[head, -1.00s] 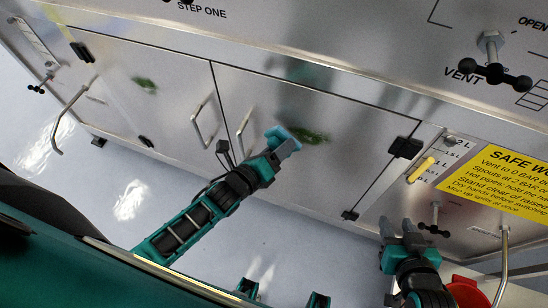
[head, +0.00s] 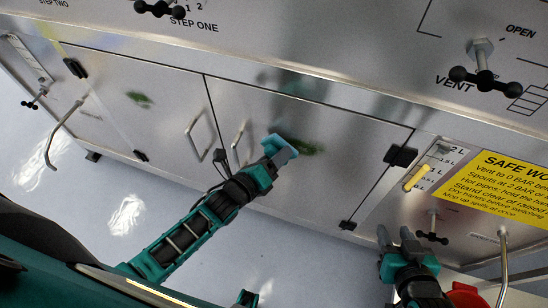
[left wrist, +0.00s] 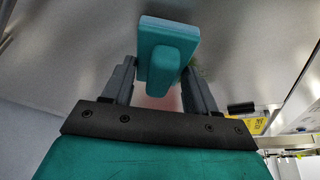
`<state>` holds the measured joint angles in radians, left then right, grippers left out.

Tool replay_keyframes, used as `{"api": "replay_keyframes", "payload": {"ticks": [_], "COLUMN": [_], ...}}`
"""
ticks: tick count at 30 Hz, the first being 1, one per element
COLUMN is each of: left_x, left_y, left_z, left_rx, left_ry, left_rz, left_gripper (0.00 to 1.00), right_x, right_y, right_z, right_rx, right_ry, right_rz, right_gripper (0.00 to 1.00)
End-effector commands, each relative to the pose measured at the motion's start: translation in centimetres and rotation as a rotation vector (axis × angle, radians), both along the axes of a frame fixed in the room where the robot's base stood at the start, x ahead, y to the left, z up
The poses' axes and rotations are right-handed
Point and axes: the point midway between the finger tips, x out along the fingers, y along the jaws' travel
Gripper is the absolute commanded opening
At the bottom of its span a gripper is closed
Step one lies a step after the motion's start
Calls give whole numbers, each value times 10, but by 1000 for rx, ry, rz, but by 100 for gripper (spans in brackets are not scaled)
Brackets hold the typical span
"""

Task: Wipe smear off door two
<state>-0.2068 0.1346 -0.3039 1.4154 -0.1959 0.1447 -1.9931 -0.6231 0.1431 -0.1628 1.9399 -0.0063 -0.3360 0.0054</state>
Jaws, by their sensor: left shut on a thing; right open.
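My left gripper (head: 272,158) is shut on a teal wiping block (head: 283,148). The block is at the right cabinet door (head: 345,130), at the left end of a dark green smear (head: 308,149); whether it touches the metal is unclear. A second green smear (head: 139,99) is on the left door (head: 165,110). No door number is readable. My right gripper (head: 397,238) is open and empty, low at the right.
Bar handles (head: 200,135) stick out from the doors near their seam. A black hinge (head: 400,156), a yellow gauge (head: 419,177), a yellow safety sign (head: 495,188) and a black vent valve (head: 482,78) are at the right. Pale floor lies below.

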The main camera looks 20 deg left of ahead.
Motion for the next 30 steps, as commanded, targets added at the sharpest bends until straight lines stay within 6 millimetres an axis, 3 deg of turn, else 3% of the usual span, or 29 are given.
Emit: {"api": "replay_keyframes", "payload": {"ticks": [20,30], "left_x": [12,10], "left_y": [-1,-28], "left_z": [0,-1], "left_rx": [0,-2], "left_ry": [1,0], "left_rz": [0,0], "left_gripper": [34,34], "right_x": [0,0], "right_y": [0,0], "right_z": [-3,-6], "right_rx": [1,1], "right_ry": [0,0], "right_rz": [-1,-1], "right_gripper": [43,43]}}
